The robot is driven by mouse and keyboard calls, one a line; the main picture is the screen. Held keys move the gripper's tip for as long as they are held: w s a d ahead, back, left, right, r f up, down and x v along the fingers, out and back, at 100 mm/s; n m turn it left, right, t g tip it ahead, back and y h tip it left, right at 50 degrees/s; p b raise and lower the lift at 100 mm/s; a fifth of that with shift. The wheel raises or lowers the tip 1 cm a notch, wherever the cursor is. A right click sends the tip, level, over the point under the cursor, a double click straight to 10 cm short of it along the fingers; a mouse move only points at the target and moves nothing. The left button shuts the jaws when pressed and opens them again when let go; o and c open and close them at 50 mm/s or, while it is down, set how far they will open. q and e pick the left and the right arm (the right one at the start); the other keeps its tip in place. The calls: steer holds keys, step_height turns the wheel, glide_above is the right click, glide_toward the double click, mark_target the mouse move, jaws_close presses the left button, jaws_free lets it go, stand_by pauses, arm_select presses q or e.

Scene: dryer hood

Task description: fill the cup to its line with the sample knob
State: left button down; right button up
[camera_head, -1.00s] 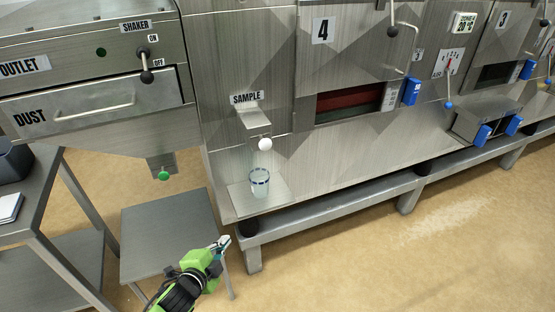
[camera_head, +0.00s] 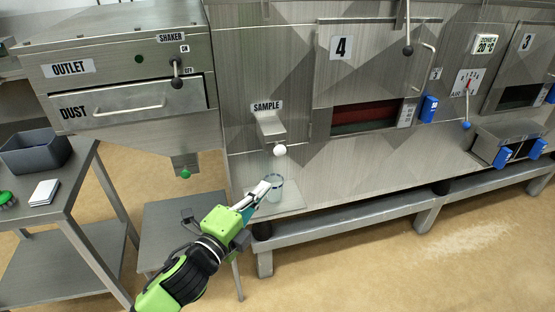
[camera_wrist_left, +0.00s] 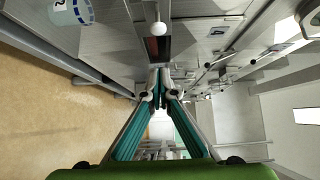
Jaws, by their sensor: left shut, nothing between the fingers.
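The clear cup (camera_head: 275,186) with a dark line band stands upright on a small shelf (camera_head: 291,199) below the SAMPLE spout (camera_head: 268,127). The white sample knob (camera_head: 279,150) is on the front of the spout, above the cup. My left gripper (camera_head: 268,186) is shut and empty, and its fingers overlap the cup's left side in the head view; I cannot tell whether they touch it. In the left wrist view the cup (camera_wrist_left: 71,12) is at the top left, the white knob (camera_wrist_left: 159,28) at the top middle, and the fingers (camera_wrist_left: 158,97) converge. My right gripper is not in view.
A low grey stand (camera_head: 182,222) is below the green-knobbed outlet (camera_head: 185,173). A cart at the left carries a dark bin (camera_head: 36,152) and white cards (camera_head: 44,192). A rail (camera_head: 350,222) runs along the machine's base. The floor at the right is clear.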

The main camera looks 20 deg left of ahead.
arm_select(q)
steer(key=p, duration=0.3)
glide_toward(274, 150)
steer(key=w+d, duration=0.4)
steer(key=d, duration=0.2)
steer(key=w+a, duration=0.2)
steer(key=shift+w+a+f, duration=0.1)
steer(key=shift+w+f, duration=0.2)
steer(key=shift+w, duration=0.05)
steer(key=w+a, duration=0.1)
steer(key=w, duration=0.1)
steer(key=shift+w+a+r, duration=0.1)
steer(key=shift+w+a, duration=0.15)
steer(key=shift+a, duration=0.1)
steer(key=shift+a+r, duration=0.1)
steer(key=shift+r, duration=0.05)
stand_by(0.5)
stand_by(1.5)
